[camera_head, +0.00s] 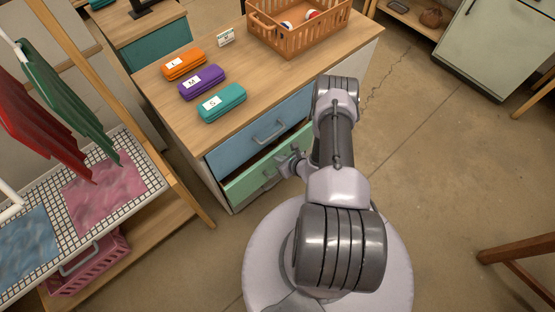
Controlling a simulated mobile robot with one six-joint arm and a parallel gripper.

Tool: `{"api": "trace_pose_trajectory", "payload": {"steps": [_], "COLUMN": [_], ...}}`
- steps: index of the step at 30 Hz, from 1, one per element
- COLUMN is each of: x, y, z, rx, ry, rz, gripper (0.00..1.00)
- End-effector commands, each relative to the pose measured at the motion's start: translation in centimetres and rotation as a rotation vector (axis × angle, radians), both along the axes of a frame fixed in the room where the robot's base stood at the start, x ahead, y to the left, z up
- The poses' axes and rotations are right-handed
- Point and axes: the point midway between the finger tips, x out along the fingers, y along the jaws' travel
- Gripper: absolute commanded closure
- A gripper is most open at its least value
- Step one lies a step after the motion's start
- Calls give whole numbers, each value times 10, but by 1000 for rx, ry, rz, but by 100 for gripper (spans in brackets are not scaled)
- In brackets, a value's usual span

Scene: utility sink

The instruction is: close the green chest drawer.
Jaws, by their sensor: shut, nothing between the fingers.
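The green chest drawer (242,183) is the lower drawer of the wooden-topped chest. It stands partly open, with a dark gap showing above its front, below the blue drawer (235,146). My gripper (284,167) is at the right part of the green drawer's front, close to its grey handle (271,180). The gripper is small here and looks shut and empty. I cannot tell whether it touches the drawer.
Orange (184,65), purple (202,82) and teal (222,102) cases and an orange basket (292,34) sit on the chest top. The floor at right (440,180) is mostly clear.

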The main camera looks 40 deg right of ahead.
Motion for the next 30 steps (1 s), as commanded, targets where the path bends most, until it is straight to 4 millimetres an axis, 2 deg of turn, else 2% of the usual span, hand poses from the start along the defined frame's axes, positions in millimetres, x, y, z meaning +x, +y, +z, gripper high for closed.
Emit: {"api": "trace_pose_trajectory", "payload": {"steps": [3, 14, 21, 30], "x": [7, 9, 33, 33], "y": [1, 1, 3, 2], "z": [0, 0, -1, 0], "rx": [1, 0, 1, 1], "ry": [0, 0, 0, 1], "rz": [1, 0, 1, -1], "gripper": [100, 100, 100, 100]}}
